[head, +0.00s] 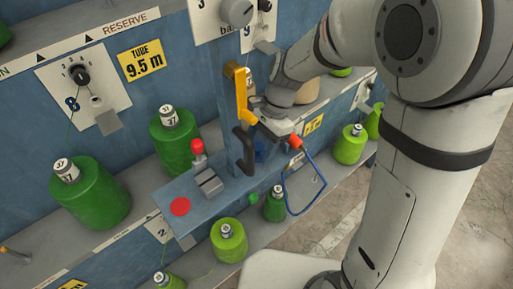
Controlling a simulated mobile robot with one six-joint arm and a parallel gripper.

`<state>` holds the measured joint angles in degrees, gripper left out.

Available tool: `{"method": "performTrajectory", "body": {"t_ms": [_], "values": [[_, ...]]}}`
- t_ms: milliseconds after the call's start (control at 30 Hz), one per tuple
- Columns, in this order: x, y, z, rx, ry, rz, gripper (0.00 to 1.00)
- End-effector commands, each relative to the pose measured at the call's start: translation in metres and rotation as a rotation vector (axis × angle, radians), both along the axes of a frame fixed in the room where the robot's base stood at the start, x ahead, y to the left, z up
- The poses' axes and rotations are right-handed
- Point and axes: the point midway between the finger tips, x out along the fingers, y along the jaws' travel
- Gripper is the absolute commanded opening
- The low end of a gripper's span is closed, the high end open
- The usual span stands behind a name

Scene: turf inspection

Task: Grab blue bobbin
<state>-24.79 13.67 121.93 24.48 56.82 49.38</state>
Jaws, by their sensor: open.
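My gripper (262,118) is at the end of my arm, right of the middle of the head view, close to a blue upright post of the rack. It is open; its fingers are small and partly lost against the yellow and black parts there. A dark blue shape (264,151) shows just below the gripper, partly hidden; it may be the blue bobbin, but I cannot tell for sure. No gap or contact between it and the fingers can be made out. The bobbins that show clearly are green.
Green bobbins (91,194) stand on the rack's shelves. A yellow lever (236,78) and a black handle (245,150) are at the post. A ledge (215,200) bears a red-knobbed lever (198,152) and red button (180,206). A blue cable (288,200) loops below my gripper.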

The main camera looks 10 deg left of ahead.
Motion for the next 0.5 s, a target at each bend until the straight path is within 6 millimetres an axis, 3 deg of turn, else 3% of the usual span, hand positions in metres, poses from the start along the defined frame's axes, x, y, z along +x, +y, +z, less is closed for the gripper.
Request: {"method": "performTrajectory", "body": {"t_ms": [133,500], "values": [[0.0000,0.0001,0.0001,0.000,0.000,0.001,0.52],[0.0000,0.0004,0.0004,0.001,0.000,0.002,0.22]]}}
